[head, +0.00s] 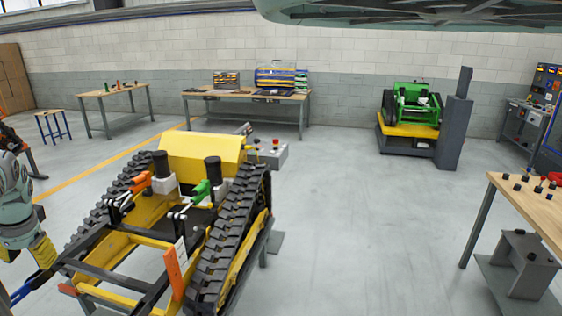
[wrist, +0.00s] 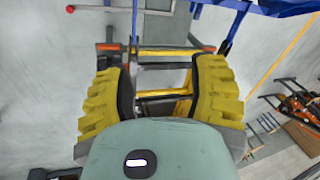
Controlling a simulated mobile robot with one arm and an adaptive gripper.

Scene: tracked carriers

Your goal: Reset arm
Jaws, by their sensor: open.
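My gripper shows in the wrist view (wrist: 161,78) with its two yellow ribbed fingers spread wide. Nothing is between them; through the gap I see dark and yellow frame bars and the floor behind. In the head view my arm hangs at the left edge, with the yellow gripper end (head: 42,250) pointing down. It is left of the yellow tracked carrier (head: 128,241), near its front left corner. I cannot tell how far apart they are. The carrier has black tracks, a yellow hood, and orange and green levers.
A blue frame (wrist: 240,8) runs along the top of the wrist view. A wooden workbench (head: 500,190) with small knobs stands at the right. A green machine (head: 410,105) and benches, including one with toolboxes (head: 225,93), stand by the back wall. The floor right of the carrier is clear.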

